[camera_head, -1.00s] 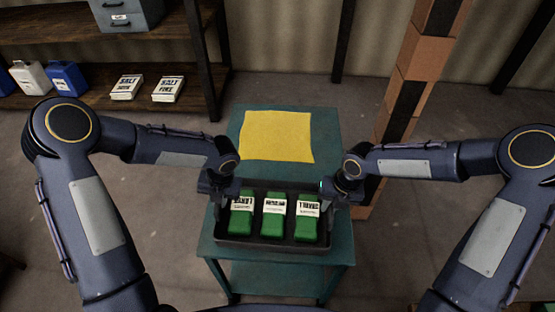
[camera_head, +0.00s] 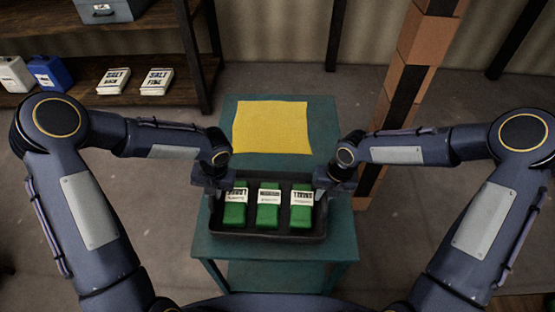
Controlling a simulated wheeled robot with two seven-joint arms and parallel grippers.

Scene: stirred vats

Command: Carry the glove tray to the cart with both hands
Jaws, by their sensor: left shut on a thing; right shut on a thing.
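The glove tray (camera_head: 270,236) is dark and shallow, with green glove packs (camera_head: 268,215) bearing white labels standing in a row inside. It is over the near half of the teal cart (camera_head: 342,240); I cannot tell whether it touches the top. My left gripper (camera_head: 222,184) is shut on the tray's left side. My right gripper (camera_head: 322,184) is shut on its right side. The fingertips are partly hidden by the gripper bodies. The tray looks about level.
A yellow cloth or mat (camera_head: 272,127) lies flat on the cart's far half, beyond the tray. A wooden shelf (camera_head: 185,100) with jugs and salt packs stands at the left back. A brick-coloured post (camera_head: 400,95) rises just right of the cart. Bare floor lies around the cart.

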